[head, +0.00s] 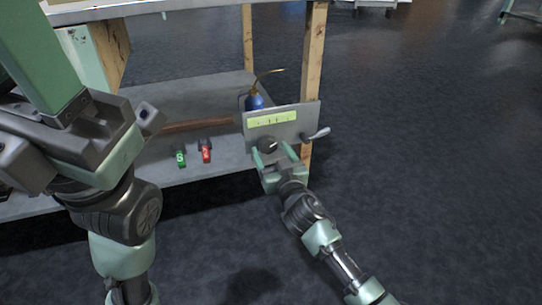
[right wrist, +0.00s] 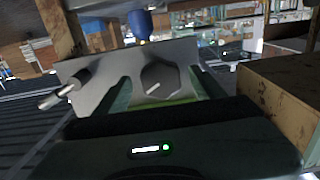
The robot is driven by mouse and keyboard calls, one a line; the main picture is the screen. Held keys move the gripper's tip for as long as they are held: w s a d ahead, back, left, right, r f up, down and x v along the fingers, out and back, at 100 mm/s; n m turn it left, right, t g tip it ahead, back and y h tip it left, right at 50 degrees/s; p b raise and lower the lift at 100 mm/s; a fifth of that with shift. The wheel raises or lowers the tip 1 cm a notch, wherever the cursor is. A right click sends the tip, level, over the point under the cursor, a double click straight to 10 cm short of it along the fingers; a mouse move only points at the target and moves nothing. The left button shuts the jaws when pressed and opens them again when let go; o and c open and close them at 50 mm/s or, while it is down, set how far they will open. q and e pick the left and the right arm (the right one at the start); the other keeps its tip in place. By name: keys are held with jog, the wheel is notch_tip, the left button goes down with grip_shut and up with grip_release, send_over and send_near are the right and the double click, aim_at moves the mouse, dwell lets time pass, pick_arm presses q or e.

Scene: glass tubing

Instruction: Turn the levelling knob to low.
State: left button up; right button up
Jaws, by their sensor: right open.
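The levelling knob is a dark round knob (head: 269,144) on the lower front of a grey metal panel (head: 305,115). In the right wrist view the knob (right wrist: 160,80) is faceted and has a pale pointer line. My right gripper (head: 271,150) is open at the panel, one finger on each side of the knob. Whether the fingers touch the knob I cannot tell. A yellow-green scale strip (head: 272,119) sits above the knob; its lettering is too small to read. My left arm fills the left of the head view; its jaw state is unclear.
A metal lever (head: 317,133) sticks out at the panel's right end. A blue oil can (head: 254,101) stands behind the panel. A green-tagged item (head: 181,158) and a red-tagged item (head: 206,154) are on the grey shelf (head: 215,95). Wooden posts (head: 313,60) hold the bench; open floor lies right.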

jog(key=shift+w+a, duration=0.1)
jog(key=shift+w, duration=0.1)
jog(key=c, duration=1.4)
jog(key=shift+o, duration=0.2)
jog(key=shift+n, duration=0.3)
